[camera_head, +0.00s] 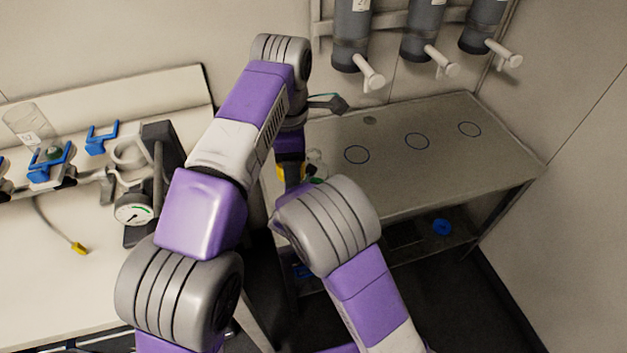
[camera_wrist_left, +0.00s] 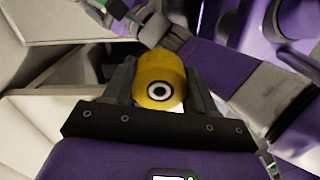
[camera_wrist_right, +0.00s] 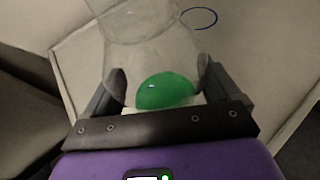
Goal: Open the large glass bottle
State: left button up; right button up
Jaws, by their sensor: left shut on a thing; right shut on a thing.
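A clear glass bottle (camera_wrist_right: 148,55) with a green patch (camera_wrist_right: 165,91) at its near end sits between the fingers of my right gripper (camera_wrist_right: 163,72), which is shut on it. A small part of the glass (camera_head: 317,160) shows in the head view, by the near left corner of the grey table. My left gripper (camera_wrist_left: 160,68) is shut on a yellow round piece (camera_wrist_left: 158,68) with a white and black ring on its end. In the head view my left gripper (camera_head: 291,172) is just left of the glass. My arms hide most of the bottle and my right gripper.
A grey table (camera_head: 400,165) with several blue circles stands at right, mostly clear. Dark cylinders (camera_head: 351,35) with pale handles hang above it. At left, a pale bench (camera_head: 60,270) carries a dial gauge (camera_head: 134,208), blue holders (camera_head: 102,137) and another clear vessel (camera_head: 27,125).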

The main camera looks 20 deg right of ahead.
pick_arm(q)
jog(key=shift+f, duration=0.1)
pick_arm(e)
jog(key=o, duration=1.8)
jog(key=shift+f, duration=0.15)
pick_arm(q)
jog(key=shift+r, duration=0.25)
pick_arm(e)
jog(key=shift+s+a+r, duration=0.15)
jog(key=shift+r, duration=0.15)
pick_arm(q)
notch_tip(320, 180, up, 3)
jog(key=p, duration=0.3)
jog(key=shift+r+p, duration=0.1)
jog(key=shift+p, duration=0.2)
pick_arm(e)
jog(key=v, duration=1.1)
jog(key=shift+s+a+r, duration=0.1)
jog(key=shift+s, duration=0.15)
pick_arm(q)
jog(key=shift+s, duration=0.1)
pick_arm(e)
jog(key=shift+s, duration=0.1)
